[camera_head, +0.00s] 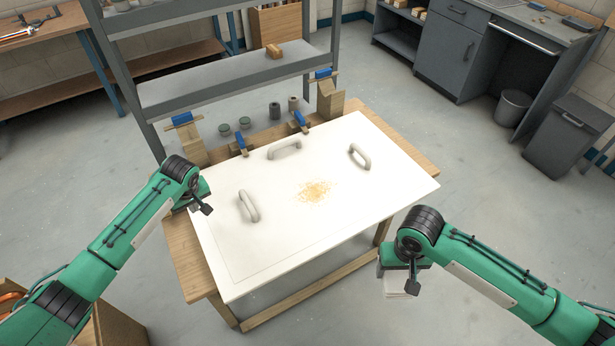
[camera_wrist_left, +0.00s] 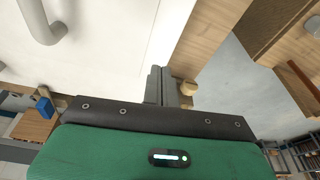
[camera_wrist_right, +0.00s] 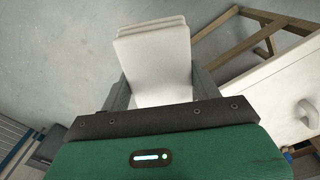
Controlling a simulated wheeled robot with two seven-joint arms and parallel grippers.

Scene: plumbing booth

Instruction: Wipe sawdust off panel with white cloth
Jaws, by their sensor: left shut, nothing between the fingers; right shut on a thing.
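The white panel (camera_head: 345,220) lies flat on a wooden table. Several grey handles stand up from the panel, one at the back (camera_head: 284,148), one at the left (camera_head: 248,206) and one at the right (camera_head: 359,155). My right gripper (camera_wrist_right: 160,88) is shut on the folded white cloth (camera_wrist_right: 155,60), off the table's right front side. The cloth also shows low in the head view (camera_head: 398,284).
Wooden blocks and blue-handled clamps (camera_head: 240,143) stand along the table's back edge. A grey shelf unit (camera_head: 225,85) rises behind it. Grey cabinets (camera_head: 450,50) and bins (camera_head: 568,130) stand at the right. Open floor (camera_head: 480,170) lies right of the table.

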